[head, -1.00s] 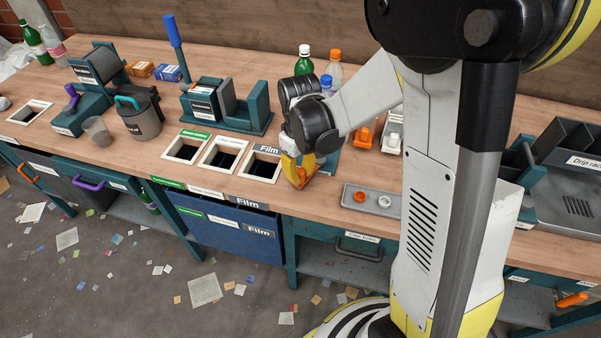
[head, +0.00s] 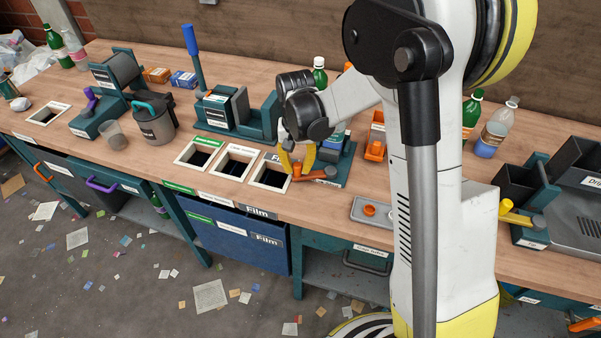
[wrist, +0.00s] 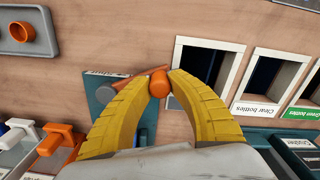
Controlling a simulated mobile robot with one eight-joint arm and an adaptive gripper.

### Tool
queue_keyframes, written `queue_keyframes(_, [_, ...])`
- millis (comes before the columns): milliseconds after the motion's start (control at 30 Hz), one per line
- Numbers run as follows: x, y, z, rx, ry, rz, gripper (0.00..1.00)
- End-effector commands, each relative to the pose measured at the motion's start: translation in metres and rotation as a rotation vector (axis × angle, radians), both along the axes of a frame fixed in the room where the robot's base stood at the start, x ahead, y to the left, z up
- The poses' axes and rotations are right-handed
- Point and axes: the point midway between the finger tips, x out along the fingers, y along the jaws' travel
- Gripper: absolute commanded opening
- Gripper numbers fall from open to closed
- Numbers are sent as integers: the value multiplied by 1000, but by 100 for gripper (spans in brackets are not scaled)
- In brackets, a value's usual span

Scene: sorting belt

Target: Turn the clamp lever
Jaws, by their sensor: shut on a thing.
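The orange clamp lever (head: 312,175) runs from a grey pivot (head: 332,172) leftward on a teal clamp base (head: 347,163), just right of the film opening. My gripper (head: 297,170) is low over the lever's free end, its yellow fingers on either side. In the wrist view the lever's round orange knob (wrist: 159,83) sits between the fingertips of my gripper (wrist: 160,77), which are shut on it. Part of the lever and the base is hidden behind the left finger there.
Three framed openings stand left of the lever, including the film opening (head: 271,174). A grey tray (head: 372,212) with an orange cap lies in front to the right. Orange and white pieces stand behind it. A bench scraper-like teal press (head: 235,110) stands behind the openings.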

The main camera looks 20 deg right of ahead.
Motion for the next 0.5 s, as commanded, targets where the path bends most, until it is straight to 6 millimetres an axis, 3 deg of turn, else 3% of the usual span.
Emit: queue_keyframes(500, [34, -13, 0, 1, 0, -375, 0])
